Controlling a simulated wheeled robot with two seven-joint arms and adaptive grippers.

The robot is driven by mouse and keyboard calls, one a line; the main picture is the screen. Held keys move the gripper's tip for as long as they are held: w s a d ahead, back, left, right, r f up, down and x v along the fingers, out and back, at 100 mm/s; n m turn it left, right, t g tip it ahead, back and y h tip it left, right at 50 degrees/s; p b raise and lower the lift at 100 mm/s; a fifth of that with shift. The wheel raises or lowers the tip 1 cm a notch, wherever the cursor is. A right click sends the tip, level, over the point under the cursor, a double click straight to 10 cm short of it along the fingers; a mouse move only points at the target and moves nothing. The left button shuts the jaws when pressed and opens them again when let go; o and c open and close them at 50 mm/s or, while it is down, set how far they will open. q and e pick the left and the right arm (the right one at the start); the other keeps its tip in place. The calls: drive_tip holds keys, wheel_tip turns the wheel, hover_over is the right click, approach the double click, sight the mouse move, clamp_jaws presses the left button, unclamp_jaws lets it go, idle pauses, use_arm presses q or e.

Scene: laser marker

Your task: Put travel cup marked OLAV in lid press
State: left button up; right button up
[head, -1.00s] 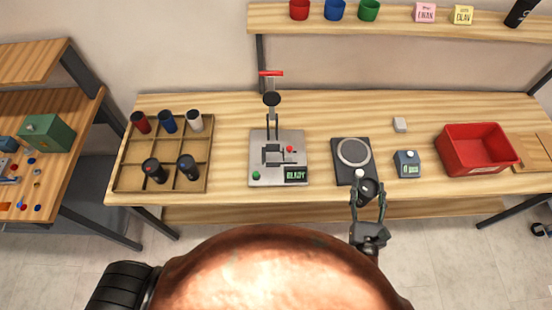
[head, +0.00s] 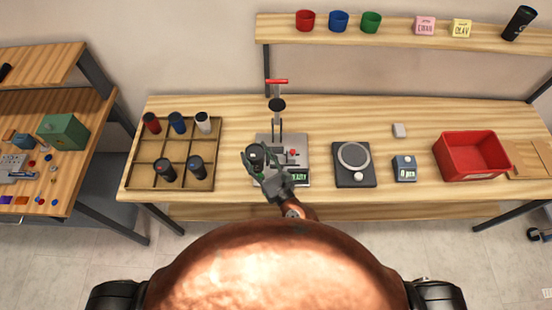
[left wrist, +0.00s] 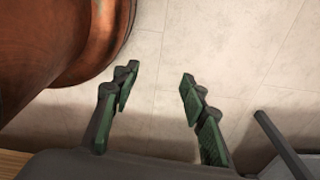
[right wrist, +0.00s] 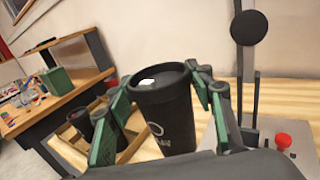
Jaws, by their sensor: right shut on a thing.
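A black travel cup (head: 255,152) is held in my right gripper (head: 261,163), over the left part of the lid press (head: 300,143). The right wrist view shows the cup (right wrist: 166,112) upright between the green fingers (right wrist: 163,108), with a light mark on its side too unclear to read. The press has a grey base, a tall lever with a red handle, a red button and a lit display. The cup hides the press's left corner, and I cannot tell its height above the base. My left gripper (left wrist: 158,88) is open and empty above the floor, outside the head view.
A wooden divided tray (head: 142,185) with several cups stands left of the press. A round-topped dark device (head: 340,178), a small display box (head: 404,167) and a red bin (head: 470,177) stand to the right. A shelf (head: 390,36) with cups and labelled blocks runs above.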

drive_tip(key=shift+w+a, duration=0.1)
drive_tip(key=shift+a, duration=0.6)
drive_tip(key=shift+w+f+b, duration=0.2)
drive_tip(key=shift+b, duration=0.2)
drive_tip(key=w+d+f+b, duration=0.8)
drive_tip(key=w+b, duration=0.1)
drive_tip(key=b, duration=0.4)
drive_tip(key=shift+w+f, duration=0.15)
drive_tip(key=shift+f, duration=0.15)
drive_tip(key=shift+w+d+f+b, duration=0.15)
drive_tip(key=shift+d+f+b, duration=0.1)
drive_tip(key=shift+f+b, duration=0.15)
drive_tip(key=f+b, duration=0.4)
drive_tip(key=shift+w+d, duration=0.1)
drive_tip(key=shift+w, duration=0.1)
drive_tip(key=shift+c, duration=0.4)
use_arm(q)
drive_tip(key=s+f, duration=0.2)
drive_tip(key=f, duration=0.7)
drive_tip(key=s+f+g, duration=0.1)
drive_tip(key=s+f, duration=0.2)
drive_tip(key=f, duration=0.6)
drive_tip(key=shift+f, duration=0.25)
use_arm(e)
drive_tip(key=shift+r, duration=0.25)
use_arm(q)
drive_tip(key=shift+s, duration=0.1)
use_arm(e)
drive_tip(key=o, duration=0.8)
drive_tip(key=shift+r, duration=0.2)
